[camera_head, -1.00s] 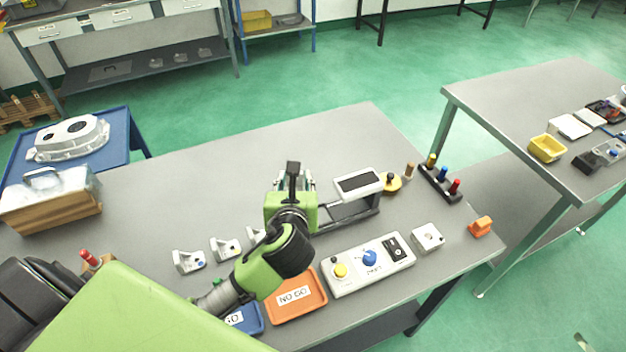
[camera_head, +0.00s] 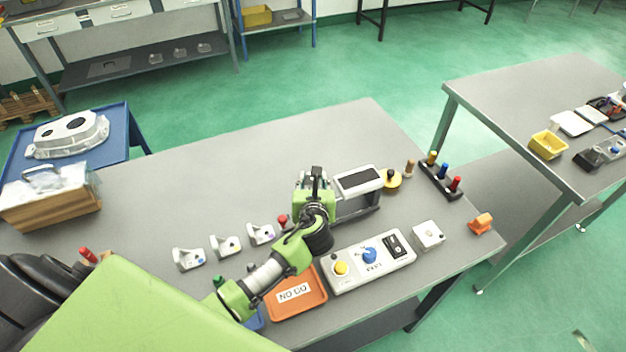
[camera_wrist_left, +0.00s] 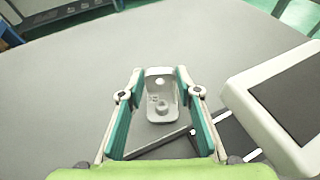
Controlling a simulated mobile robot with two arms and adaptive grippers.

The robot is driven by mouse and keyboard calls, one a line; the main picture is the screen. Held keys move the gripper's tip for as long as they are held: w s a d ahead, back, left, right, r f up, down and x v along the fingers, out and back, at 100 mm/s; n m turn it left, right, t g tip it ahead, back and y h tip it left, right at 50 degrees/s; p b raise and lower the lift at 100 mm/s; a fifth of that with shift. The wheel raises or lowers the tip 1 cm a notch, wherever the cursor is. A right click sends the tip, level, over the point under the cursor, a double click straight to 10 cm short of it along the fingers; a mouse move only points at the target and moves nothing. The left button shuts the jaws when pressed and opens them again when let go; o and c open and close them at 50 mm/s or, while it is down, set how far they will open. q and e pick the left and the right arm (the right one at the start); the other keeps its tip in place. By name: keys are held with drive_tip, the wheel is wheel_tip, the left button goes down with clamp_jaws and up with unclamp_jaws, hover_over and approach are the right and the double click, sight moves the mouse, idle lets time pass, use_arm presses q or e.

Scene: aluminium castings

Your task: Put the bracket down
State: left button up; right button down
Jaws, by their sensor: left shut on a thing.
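A light grey bracket (camera_wrist_left: 160,100) with an upright plate and a round boss shows between the fingers in the left wrist view. My left gripper (camera_wrist_left: 160,78) is shut on it. In the head view my left gripper (camera_head: 315,178) is just left of the display unit (camera_head: 360,181), and it hides the bracket there. I cannot tell how high the bracket is. In the wrist view dark frame bars (camera_wrist_left: 160,146) lie below and nearer than the bracket. Three similar brackets (camera_head: 188,258) (camera_head: 226,245) (camera_head: 260,234) stand in a row on the table. My right gripper is not in view.
An orange NO GO tray (camera_head: 297,308) and a control box (camera_head: 370,262) lie near the front edge. My arm mostly covers a blue tray. A pale block (camera_head: 428,235) and an orange part (camera_head: 481,223) are at right. The table's back middle is clear.

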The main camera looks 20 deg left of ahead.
use_arm(q)
drive_tip(key=o, duration=0.8)
drive_tip(key=shift+f, duration=0.1)
drive_tip(key=o, duration=0.3)
